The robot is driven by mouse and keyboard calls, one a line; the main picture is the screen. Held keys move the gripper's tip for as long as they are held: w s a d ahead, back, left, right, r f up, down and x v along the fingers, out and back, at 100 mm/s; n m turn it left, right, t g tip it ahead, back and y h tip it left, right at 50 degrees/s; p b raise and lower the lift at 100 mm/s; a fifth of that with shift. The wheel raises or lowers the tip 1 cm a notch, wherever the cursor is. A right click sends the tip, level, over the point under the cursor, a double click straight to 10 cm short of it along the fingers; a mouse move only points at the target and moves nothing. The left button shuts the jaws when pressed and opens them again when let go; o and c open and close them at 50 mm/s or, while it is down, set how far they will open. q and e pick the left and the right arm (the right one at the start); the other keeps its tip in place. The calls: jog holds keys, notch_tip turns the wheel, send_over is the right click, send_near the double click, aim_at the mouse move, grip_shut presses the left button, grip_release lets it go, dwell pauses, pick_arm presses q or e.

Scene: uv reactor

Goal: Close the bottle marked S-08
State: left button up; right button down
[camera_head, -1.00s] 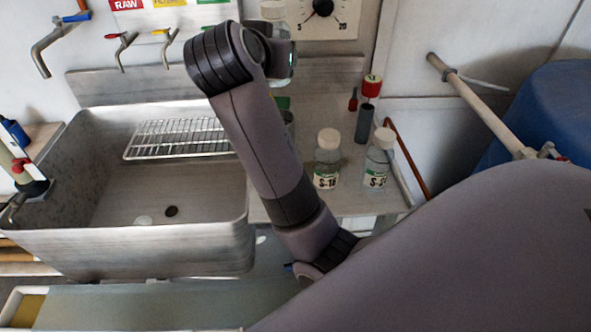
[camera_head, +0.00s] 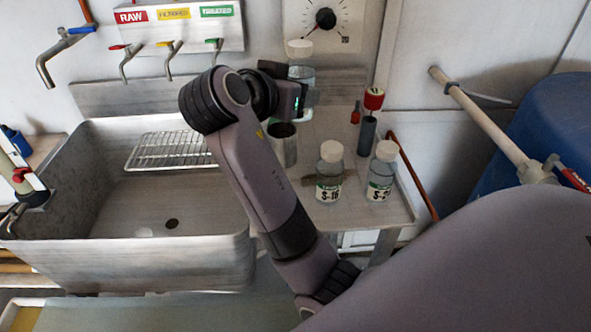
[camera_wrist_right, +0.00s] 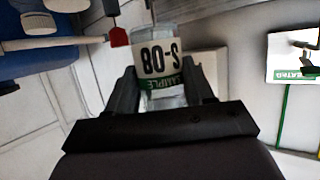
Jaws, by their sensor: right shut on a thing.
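The bottle marked S-08 (camera_wrist_right: 160,58) is between the fingers of my right gripper (camera_wrist_right: 163,88) in the right wrist view, with its label appearing upside down. In the head view the same clear bottle (camera_head: 302,74) is held above the counter, in front of the dial panel, and looks about upright. A pale, whitish top (camera_head: 299,48) shows on it; I cannot tell whether this is a seated cap. My right gripper (camera_head: 299,98) is shut on the bottle, partly hidden by my wrist. My left gripper is in no view.
Bottles S-16 (camera_head: 330,170) and another, partly readable one (camera_head: 382,172) stand white-capped on the counter. A metal cup (camera_head: 284,145) stands behind my forearm. Taps (camera_head: 172,58) hang above.

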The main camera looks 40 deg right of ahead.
notch_tip(320, 180, down, 12)
jog(key=shift+r, duration=0.15)
jog(key=shift+f, duration=2.15)
jog(key=shift+f+b, duration=0.15)
jog(key=shift+b, duration=0.25)
jog(key=c, duration=0.8)
grip_release()
jog(key=shift+o, duration=0.5)
